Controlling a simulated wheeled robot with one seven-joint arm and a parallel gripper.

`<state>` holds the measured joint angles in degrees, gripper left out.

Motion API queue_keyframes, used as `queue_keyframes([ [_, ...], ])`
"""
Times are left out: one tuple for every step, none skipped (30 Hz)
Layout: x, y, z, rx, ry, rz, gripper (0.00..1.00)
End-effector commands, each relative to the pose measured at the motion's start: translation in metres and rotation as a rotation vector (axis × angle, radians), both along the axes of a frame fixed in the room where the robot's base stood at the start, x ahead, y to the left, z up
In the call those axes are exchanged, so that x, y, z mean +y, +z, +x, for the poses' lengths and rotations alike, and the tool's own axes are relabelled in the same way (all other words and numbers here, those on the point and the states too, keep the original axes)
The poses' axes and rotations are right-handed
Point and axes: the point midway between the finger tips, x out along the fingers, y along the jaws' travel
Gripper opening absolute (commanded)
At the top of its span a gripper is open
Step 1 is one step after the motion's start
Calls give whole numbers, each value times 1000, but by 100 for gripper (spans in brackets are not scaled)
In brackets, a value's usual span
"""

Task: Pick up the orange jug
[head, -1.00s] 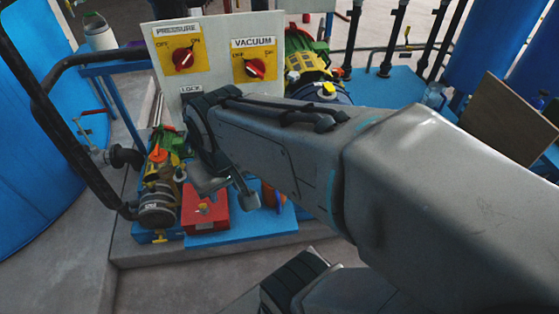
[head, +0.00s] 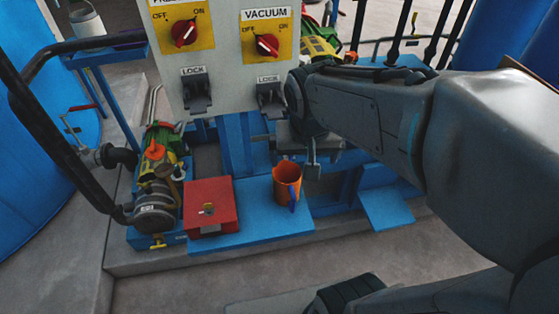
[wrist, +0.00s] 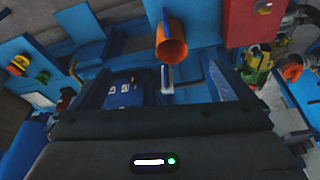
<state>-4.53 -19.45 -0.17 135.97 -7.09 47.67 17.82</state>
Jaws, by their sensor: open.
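The orange jug (head: 286,178) stands upright on a blue base plate (head: 255,230), beside a red box (head: 210,210). Its blue handle faces the front in the head view. In the wrist view the jug (wrist: 172,47) shows at the top centre, its open mouth towards the camera. My gripper (head: 304,167) is open and empty, just above and to the right of the jug in the head view. Part of the fingers is hidden behind my wrist, and I cannot tell the exact gap to the jug.
A grey control panel (head: 225,68) with red switches and LOCK latches stands above and behind the jug. A pump (head: 155,205) with hoses is at the left. A black bent pipe (head: 50,150) rises at the far left. The floor in front is partly clear.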

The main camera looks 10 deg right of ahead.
Motion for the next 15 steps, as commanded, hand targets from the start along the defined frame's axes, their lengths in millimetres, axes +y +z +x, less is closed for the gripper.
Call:
queue_keyframes([
  [2, -31, 11, -5, -21, -4, 100],
  [2, -40, 18, -10, -36, -5, 100],
  [3, -51, 27, -18, -56, -7, 100],
  [5, -59, 33, -23, -71, -9, 100],
  [6, -68, 39, -30, -85, -11, 100],
  [8, -79, 48, -37, -105, -10, 100],
  [9, -86, 54, -44, -116, -11, 100],
  [11, -94, 60, -51, -129, -11, 100],
  [13, -103, 67, -58, -145, -12, 100],
  [14, -109, 73, -65, -156, -11, 100],
  [16, -115, 77, -69, -167, -11, 100],
  [18, -122, 83, -76, -179, -11, 100],
  [19, -126, 87, -82, -186, -10, 100],
  [20, -130, 91, -86, -195, -9, 100],
  [21, -134, 95, -90, -203, -9, 100],
])
